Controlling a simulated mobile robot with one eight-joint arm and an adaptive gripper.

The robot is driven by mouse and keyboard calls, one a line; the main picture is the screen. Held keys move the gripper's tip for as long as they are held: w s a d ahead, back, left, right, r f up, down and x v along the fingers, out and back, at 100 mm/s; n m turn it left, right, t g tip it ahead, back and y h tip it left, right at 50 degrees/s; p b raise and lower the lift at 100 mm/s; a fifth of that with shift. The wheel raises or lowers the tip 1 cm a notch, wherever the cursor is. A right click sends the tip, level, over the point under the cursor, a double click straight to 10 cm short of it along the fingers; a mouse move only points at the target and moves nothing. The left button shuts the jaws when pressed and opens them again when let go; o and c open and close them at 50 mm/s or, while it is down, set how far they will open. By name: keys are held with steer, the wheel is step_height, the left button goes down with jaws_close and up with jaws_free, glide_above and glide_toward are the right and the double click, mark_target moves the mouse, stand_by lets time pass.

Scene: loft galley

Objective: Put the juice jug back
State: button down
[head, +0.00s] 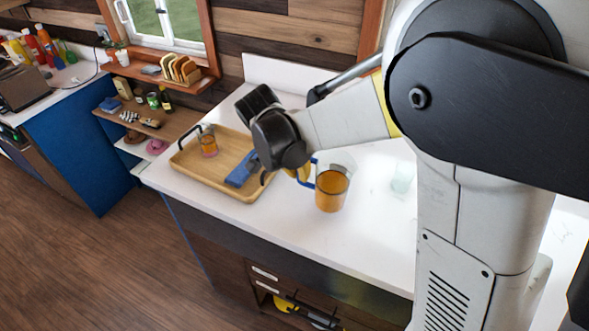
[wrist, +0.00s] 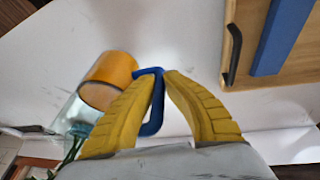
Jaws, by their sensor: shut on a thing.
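The juice jug (head: 332,190) is clear with orange juice in its lower part and a blue handle. It stands upright over the white counter, right of the wooden tray (head: 205,176); I cannot tell whether it touches the counter. My gripper (head: 304,173) is at the handle side of the jug. In the wrist view, the yellow fingers of my gripper (wrist: 162,76) are shut on the blue handle (wrist: 153,122), and the jug's orange juice (wrist: 110,78) shows to the left. My arm hides part of the counter behind.
The tray holds a small glass of orange juice (head: 208,147) and a blue block-like item (head: 241,170). A pale clear glass (head: 402,178) stands right of the jug. The counter in front of the jug is clear. A low shelf (head: 180,122) with small items lies beyond the tray.

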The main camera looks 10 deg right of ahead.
mark_target(299, 183)
steer(key=shift+f+b, duration=0.35)
steer(key=shift+f, duration=1.6)
steer(key=shift+f, duration=0.1)
steer(key=c, duration=1.6)
jaws_free()
